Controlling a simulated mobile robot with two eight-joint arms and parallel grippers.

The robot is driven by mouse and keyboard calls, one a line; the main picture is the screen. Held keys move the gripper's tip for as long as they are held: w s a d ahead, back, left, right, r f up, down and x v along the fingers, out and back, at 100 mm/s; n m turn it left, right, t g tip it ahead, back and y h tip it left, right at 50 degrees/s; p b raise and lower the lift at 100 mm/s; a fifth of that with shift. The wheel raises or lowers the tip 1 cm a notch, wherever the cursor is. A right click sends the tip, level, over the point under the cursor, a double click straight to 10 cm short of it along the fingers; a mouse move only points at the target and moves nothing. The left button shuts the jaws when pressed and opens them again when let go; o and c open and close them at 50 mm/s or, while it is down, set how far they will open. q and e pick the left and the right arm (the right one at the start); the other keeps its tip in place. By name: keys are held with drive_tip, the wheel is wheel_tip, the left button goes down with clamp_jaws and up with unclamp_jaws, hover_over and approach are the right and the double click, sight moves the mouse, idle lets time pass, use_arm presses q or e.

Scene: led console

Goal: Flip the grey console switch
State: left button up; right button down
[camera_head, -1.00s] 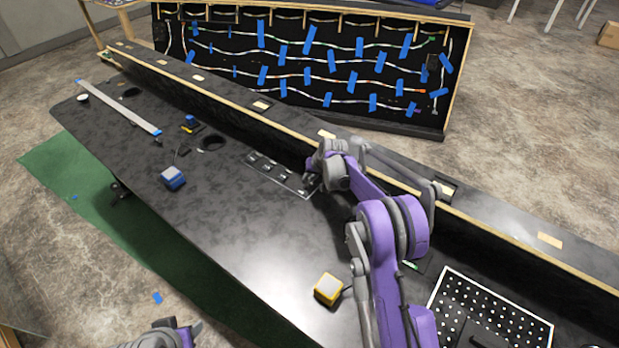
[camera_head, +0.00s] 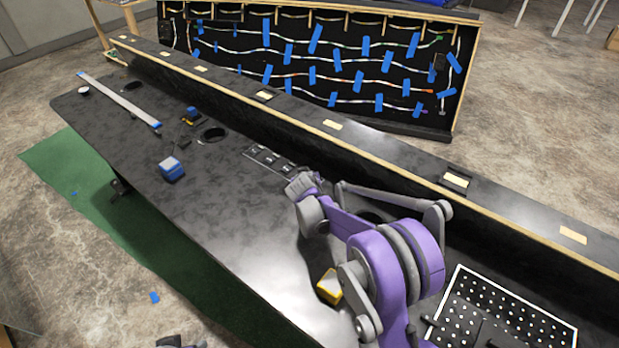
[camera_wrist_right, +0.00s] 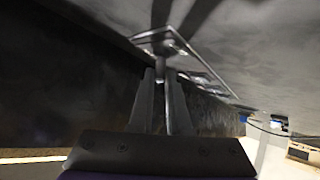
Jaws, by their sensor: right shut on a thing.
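The switch panel (camera_head: 255,154), a dark strip with a pale outline and several small switches, lies on the black console top. It also shows in the right wrist view (camera_wrist_right: 212,75). My right gripper (camera_head: 310,181) is at the panel's right end, and my wrist hides that end in the head view. In the wrist view its two fingers (camera_wrist_right: 161,78) reach the grey switch (camera_wrist_right: 160,43) at the near end of the panel and are shut on it. The switch's exact tilt is unclear. Only a bit of my left gripper (camera_head: 181,342) shows at the bottom edge, its jaws unclear.
A blue button box (camera_head: 171,169) and a yellow one (camera_head: 329,286) sit on the console top. A raised ledge (camera_head: 334,125) runs behind the panel. A white-dotted board (camera_head: 500,312) is at the lower right. The front middle of the top is clear.

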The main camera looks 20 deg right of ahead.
drive_tip(key=shift+s+a+f+t+h, duration=0.1)
drive_tip(key=shift+s+a+t+h, duration=0.05)
drive_tip(key=shift+a+t+h, duration=0.2)
drive_tip(key=shift+d+b, duration=0.1)
drive_tip(key=shift+b, duration=0.25)
drive_tip(key=c, duration=0.9)
unclamp_jaws()
drive_tip(key=shift+o, duration=0.2)
drive_tip(key=v, duration=1)
drive_tip(key=shift+s, duration=0.4)
